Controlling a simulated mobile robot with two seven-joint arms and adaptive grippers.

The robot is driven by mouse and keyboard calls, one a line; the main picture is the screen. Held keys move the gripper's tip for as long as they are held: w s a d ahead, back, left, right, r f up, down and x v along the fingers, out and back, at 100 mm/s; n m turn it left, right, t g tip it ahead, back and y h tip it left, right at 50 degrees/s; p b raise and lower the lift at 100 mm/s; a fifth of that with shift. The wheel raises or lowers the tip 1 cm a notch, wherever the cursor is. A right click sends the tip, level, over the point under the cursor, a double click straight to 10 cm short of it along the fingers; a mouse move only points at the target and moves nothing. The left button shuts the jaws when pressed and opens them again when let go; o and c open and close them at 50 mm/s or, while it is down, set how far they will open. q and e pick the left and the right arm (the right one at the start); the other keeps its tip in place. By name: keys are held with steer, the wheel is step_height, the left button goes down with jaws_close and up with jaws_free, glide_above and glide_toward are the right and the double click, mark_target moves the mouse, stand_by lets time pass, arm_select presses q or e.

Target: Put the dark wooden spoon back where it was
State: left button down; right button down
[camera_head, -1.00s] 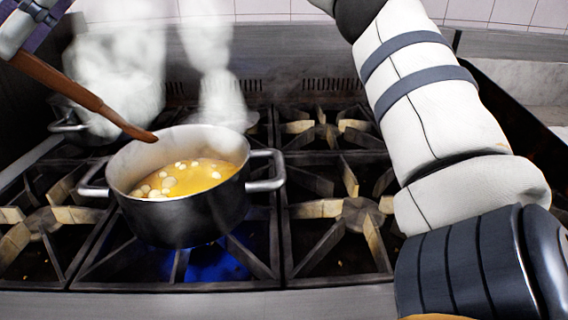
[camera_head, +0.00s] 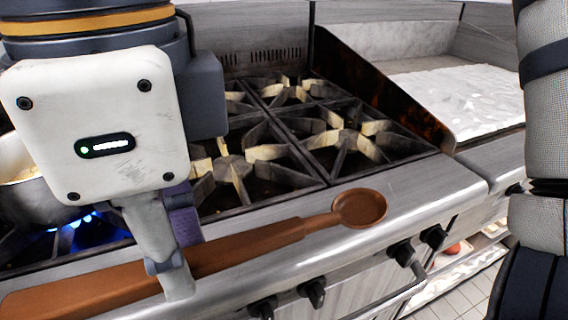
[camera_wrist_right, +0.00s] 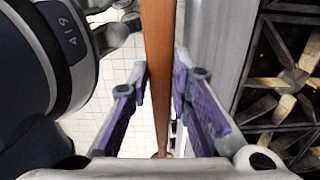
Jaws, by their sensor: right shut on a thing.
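The reddish-brown wooden spoon (camera_head: 250,245) lies across the lower left of the head view, its bowl toward the right and its handle running off the lower left. My right gripper (camera_head: 182,272) is shut on its handle and holds it over or near the stove's front ledge; I cannot tell how high. In the right wrist view the spoon (camera_wrist_right: 157,45) runs lengthwise between the two purple-padded fingers of the gripper (camera_wrist_right: 158,80). The spot where the spoon was before cannot be made out.
The pot (camera_head: 35,203) stands over a blue flame at the left, mostly hidden by my gripper. Burner grates (camera_head: 340,140) to its right are bare. The steel front ledge (camera_head: 420,190) is clear to the right of the spoon, with knobs (camera_head: 313,292) below it.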

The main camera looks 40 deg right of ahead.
steer(key=shift+s+d+f, duration=0.2)
steer(key=shift+s+d, duration=0.05)
steer(key=shift+w, duration=0.1)
steer(key=w+d+f, duration=0.5)
steer(key=w+d, duration=0.2)
glide_above(245, 226)
steer(key=s+a, duration=0.1)
steer(key=s, duration=0.2)
steer(key=f, duration=0.4)
steer(key=shift+a+f, duration=0.2)
steer(key=shift+f, duration=0.2)
step_height(245, 226, down, 3)
steer(key=shift+w+d, duration=0.1)
steer(key=shift+f, duration=0.1)
steer(key=shift+f, duration=0.1)
